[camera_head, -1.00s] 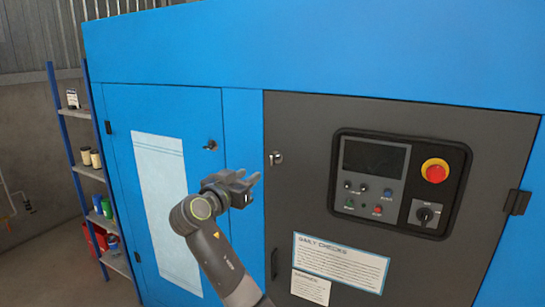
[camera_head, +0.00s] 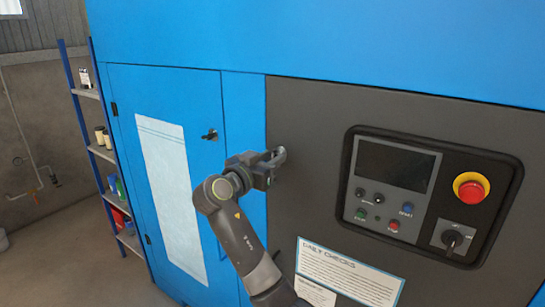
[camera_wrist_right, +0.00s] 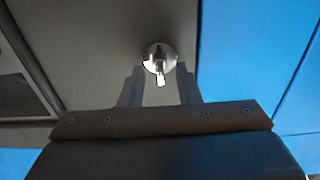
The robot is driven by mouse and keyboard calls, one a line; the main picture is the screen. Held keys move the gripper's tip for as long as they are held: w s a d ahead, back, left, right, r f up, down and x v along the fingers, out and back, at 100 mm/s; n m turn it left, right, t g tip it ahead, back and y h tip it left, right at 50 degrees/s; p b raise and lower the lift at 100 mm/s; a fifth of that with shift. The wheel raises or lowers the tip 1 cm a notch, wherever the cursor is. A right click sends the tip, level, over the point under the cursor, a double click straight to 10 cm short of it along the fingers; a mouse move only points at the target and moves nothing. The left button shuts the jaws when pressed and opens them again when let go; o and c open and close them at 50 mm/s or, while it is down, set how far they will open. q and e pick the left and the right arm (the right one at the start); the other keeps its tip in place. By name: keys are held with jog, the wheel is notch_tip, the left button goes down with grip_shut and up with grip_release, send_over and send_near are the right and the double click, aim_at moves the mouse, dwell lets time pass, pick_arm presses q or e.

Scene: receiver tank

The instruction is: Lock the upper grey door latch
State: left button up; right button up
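The upper latch (camera_wrist_right: 159,56) of the grey door is a round silver fitting with a small tab. In the right wrist view its tab points down the picture, between my two fingers. In the head view the latch is mostly hidden behind my right gripper (camera_head: 277,158), which is at the upper left edge of the grey door (camera_head: 310,118). My right gripper (camera_wrist_right: 160,82) is open, with a finger on each side of the tab and a visible gap to it. I cannot tell whether the fingertips touch the door. My left gripper is not in view.
A control panel with a screen (camera_head: 394,165) and a red emergency button (camera_head: 471,188) is right of the gripper. A blue door (camera_head: 170,95) with its own dark latch (camera_head: 210,135) is to the left. A shelf (camera_head: 103,150) stands at far left.

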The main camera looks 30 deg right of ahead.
jog(key=shift+s+a, duration=0.1)
jog(key=shift+a, duration=0.1)
jog(key=shift+a+r, duration=0.1)
jog(key=shift+c, duration=1)
grip_shut()
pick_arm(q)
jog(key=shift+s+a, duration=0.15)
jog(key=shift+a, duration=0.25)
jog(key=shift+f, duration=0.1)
